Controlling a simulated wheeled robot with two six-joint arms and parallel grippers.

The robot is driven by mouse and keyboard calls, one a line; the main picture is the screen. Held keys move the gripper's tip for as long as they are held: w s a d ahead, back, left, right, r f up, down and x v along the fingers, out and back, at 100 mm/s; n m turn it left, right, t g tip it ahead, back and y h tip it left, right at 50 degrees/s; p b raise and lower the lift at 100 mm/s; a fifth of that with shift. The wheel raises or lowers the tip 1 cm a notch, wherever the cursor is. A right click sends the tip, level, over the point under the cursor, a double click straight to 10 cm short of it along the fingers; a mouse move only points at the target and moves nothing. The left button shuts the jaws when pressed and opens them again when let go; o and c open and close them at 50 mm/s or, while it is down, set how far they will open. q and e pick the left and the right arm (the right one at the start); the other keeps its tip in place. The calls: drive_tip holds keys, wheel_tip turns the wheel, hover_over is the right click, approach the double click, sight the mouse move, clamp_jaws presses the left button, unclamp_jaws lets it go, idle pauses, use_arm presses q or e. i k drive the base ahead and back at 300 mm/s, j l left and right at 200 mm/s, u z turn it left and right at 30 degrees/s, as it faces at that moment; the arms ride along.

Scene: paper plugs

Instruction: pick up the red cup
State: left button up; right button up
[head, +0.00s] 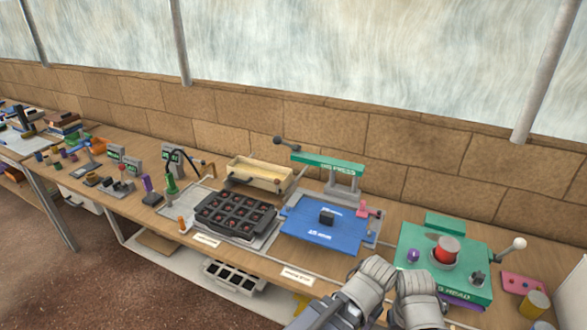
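A small red, round cup-like object (446,249), the likeliest red cup, stands on the green press head station (413,267) at the right of the bench. It looks upright, with a paler top. My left gripper (377,272) and my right gripper (416,283) are close together at the bench's front edge, below and left of the red object. Both are grey and apart from it. Their fingertips are too small and bunched to tell whether they are open or shut. I see nothing held in either.
A blue board (310,235) with a dark block lies left of the green station. A black tray (212,222) with compartments is further left. A white-knobbed lever (519,243), a pink plate (518,285) and a yellow cylinder (533,304) stand to the right.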

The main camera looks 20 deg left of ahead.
sight(448, 248)
drive_tip(key=u, duration=1.55)
drive_tip(key=z, duration=1.9)
drive_tip(key=k+l+z, duration=0.2)
drive_tip(key=l, duration=0.6)
drive_tip(key=i+j, duration=0.05)
drive_tip(key=i, duration=0.05)
